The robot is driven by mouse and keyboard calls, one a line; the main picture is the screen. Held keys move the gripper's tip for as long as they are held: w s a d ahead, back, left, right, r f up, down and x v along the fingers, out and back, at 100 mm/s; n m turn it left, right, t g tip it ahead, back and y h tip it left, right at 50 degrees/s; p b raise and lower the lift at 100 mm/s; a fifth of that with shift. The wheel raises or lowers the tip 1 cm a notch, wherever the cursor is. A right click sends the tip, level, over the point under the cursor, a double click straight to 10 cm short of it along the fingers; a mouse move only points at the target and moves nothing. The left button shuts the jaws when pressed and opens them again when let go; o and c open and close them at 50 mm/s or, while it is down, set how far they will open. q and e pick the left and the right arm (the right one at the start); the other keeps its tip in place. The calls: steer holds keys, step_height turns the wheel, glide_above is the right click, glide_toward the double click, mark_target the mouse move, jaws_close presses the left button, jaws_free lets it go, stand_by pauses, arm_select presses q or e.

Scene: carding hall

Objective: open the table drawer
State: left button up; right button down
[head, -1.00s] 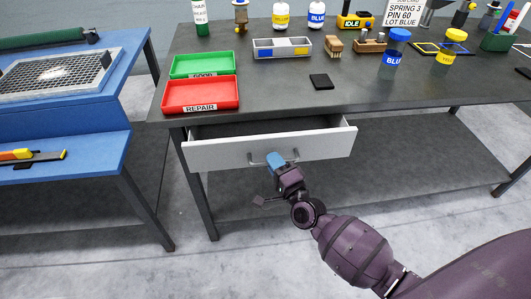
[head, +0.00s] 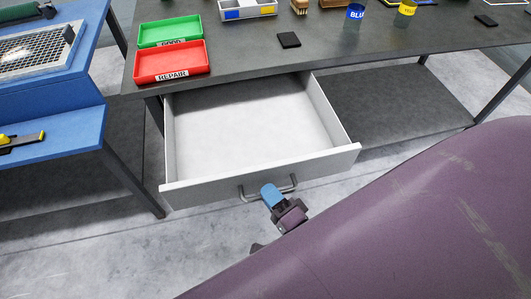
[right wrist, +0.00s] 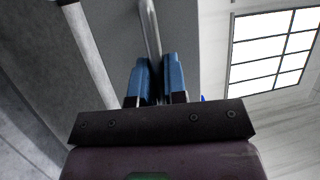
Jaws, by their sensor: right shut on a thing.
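The table drawer (head: 245,120) is pulled well out from under the dark table top (head: 300,58), and its pale inside looks empty. Its grey bar handle (head: 292,183) is on the front panel. My right gripper (head: 270,191) is at the handle, with its blue fingertips on the bar. In the right wrist view the two blue fingers of the right gripper (right wrist: 157,75) are closed around the handle bar (right wrist: 150,30). My left gripper is not in view.
A green tray (head: 170,45) and a red REPAIR tray (head: 135,80) stand on the table's left, with a black square pad (head: 288,40) nearby. A blue bench (head: 98,100) stands at the left. Below the drawer is open floor.

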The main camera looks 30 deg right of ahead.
steer(key=shift+s+a, duration=0.15)
steer(key=shift+s, duration=0.5)
steer(key=c, duration=1.2)
jaws_free()
steer(key=v, duration=1)
steer(key=shift+s, duration=0.4)
